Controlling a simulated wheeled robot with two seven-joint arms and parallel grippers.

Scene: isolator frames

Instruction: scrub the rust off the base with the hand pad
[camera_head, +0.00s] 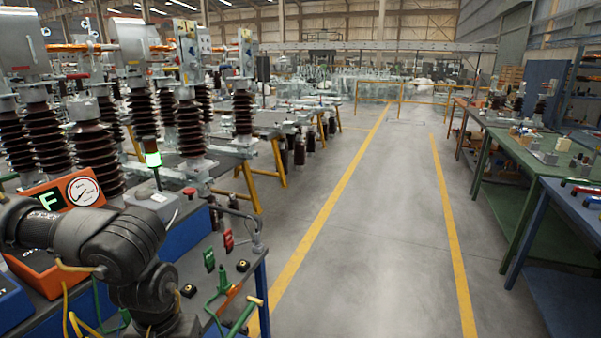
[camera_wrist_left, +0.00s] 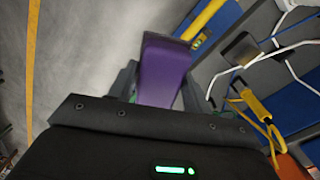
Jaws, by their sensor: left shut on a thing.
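My left gripper (camera_wrist_left: 158,88) is shut on a purple block-like hand pad (camera_wrist_left: 165,72) in the left wrist view. The pad stands out beyond the fingers, with grey floor behind it. In the head view my left arm bends down at the lower left, and its gripper is not visible there. The isolator frames stand at the left, with brown ribbed insulators (camera_head: 243,112) on grey metal bases (camera_head: 232,148). I cannot make out rust on any base from here. My right gripper is in neither view.
Cables hang near my arm. An open aisle (camera_head: 365,220) with yellow lines runs ahead. Green tables (camera_head: 520,150) line the right.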

